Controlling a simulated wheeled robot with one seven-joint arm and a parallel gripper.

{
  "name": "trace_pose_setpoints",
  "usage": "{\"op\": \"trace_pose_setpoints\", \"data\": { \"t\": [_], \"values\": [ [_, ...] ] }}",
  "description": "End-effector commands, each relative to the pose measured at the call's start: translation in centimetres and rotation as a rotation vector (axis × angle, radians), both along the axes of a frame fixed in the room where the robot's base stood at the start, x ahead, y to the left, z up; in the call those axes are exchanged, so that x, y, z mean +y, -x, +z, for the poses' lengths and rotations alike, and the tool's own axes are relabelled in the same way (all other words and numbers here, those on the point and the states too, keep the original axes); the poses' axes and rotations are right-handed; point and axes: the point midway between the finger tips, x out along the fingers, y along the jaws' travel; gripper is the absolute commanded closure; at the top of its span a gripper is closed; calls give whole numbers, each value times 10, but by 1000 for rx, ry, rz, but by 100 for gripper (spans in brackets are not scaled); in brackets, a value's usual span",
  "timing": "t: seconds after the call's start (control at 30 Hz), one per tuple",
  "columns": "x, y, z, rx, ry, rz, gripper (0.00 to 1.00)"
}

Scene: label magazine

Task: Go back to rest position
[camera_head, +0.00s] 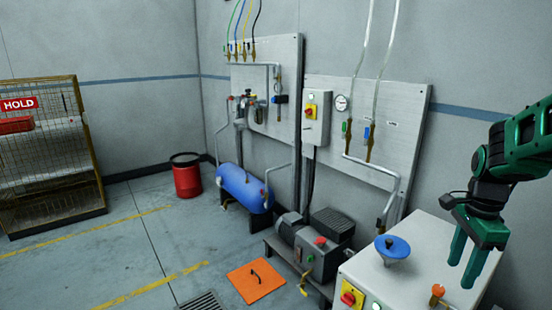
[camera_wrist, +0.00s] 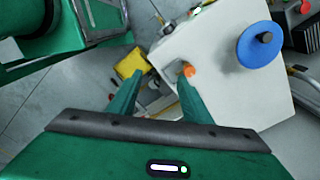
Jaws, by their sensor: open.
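My gripper (camera_head: 467,265) is green and hangs at the right of the head view, above the right side of a white-topped cabinet (camera_head: 415,285). Its two fingers are apart with nothing held between them. In the wrist view my gripper (camera_wrist: 153,82) also shows open, its fingers reaching over the cabinet's edge. A small orange knob or valve (camera_head: 438,291) stands on the cabinet top near the fingers. It also shows in the wrist view (camera_wrist: 188,70), close to the right fingertip. A blue disc with a dark knob (camera_head: 393,247) sits on the cabinet top, left of my gripper and apart from it.
Wall panels (camera_head: 370,130) with pipes and valves stand behind the cabinet. A blue tank (camera_head: 245,188), a motor unit (camera_head: 318,250) and a red bin (camera_head: 186,175) stand to the left. An orange floor plate (camera_head: 256,281) and a wire cage (camera_head: 45,160) are farther left. Open floor lies between.

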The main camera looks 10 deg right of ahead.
Motion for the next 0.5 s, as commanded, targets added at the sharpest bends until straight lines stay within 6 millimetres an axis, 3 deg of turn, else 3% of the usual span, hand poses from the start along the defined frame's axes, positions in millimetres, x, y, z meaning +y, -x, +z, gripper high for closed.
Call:
{"op": "trace_pose_setpoints", "data": {
  "t": [0.23,0.5],
  "values": [
    [32,57,14,6,-6,496,55],
    [61,114,15,8,-23,1014,55]
  ]
}}
